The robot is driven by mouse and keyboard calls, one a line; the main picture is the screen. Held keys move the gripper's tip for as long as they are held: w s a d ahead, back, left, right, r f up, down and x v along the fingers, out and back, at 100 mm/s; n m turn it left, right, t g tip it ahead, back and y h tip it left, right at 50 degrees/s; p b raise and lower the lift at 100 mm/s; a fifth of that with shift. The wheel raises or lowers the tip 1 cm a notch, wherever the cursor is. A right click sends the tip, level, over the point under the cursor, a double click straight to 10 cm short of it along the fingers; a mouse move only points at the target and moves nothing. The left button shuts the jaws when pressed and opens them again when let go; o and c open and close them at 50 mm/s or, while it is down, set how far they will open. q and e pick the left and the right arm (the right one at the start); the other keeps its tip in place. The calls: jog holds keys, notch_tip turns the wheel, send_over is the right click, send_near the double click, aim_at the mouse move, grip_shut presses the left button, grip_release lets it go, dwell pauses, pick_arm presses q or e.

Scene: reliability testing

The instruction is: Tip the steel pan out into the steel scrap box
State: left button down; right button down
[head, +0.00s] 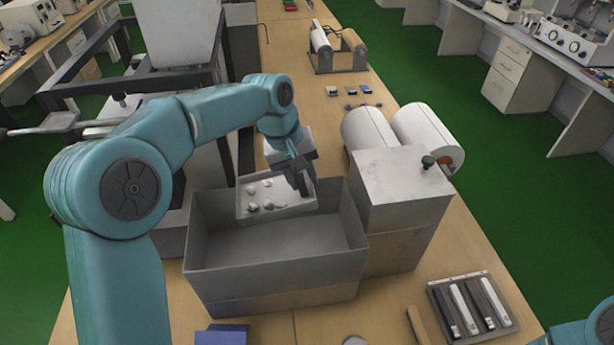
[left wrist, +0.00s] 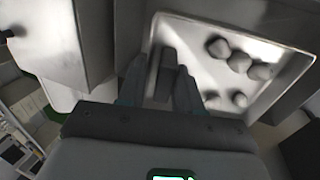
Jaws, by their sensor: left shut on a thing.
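The steel pan (head: 280,207) is a shallow grey tray with several light lumps (head: 267,205) lying in it. It is over the back part of the steel scrap box (head: 275,278), a deep open grey box on the bench, and looks slightly tilted. My left gripper (head: 302,185) is shut on the pan near its right side. In the left wrist view the fingers (left wrist: 160,88) close on a dark grip, with the pan (left wrist: 222,88) and its lumps (left wrist: 240,62) beyond. The visible floor of the box is bare; its back part is hidden by the pan.
A grey machine housing (head: 400,190) with white rollers (head: 428,132) stands just right of the box. A tray of bars (head: 472,306) lies at the front right, and a blue block (head: 221,335) lies in front of the box. A dark frame stands at the left.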

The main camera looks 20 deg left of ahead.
pick_arm(q)
jog(key=a+r+t+h, duration=0.1)
jog(key=s+a+r+h, duration=0.1)
jog(key=a+r+t+h, duration=0.1)
jog(key=h, duration=0.1)
jog(key=shift+s+r+t, duration=0.3)
jog(key=s+a+r+t+h+b, duration=0.2)
jog(key=s+a+t+h+b, duration=0.4)
jog(key=a+b, duration=0.7)
jog(key=s+h, duration=0.2)
jog(key=h, duration=0.2)
jog(key=shift+r+t+h+b, duration=0.25)
jog(key=shift+t+h+b, duration=0.05)
jog(key=shift+t+h, duration=0.1)
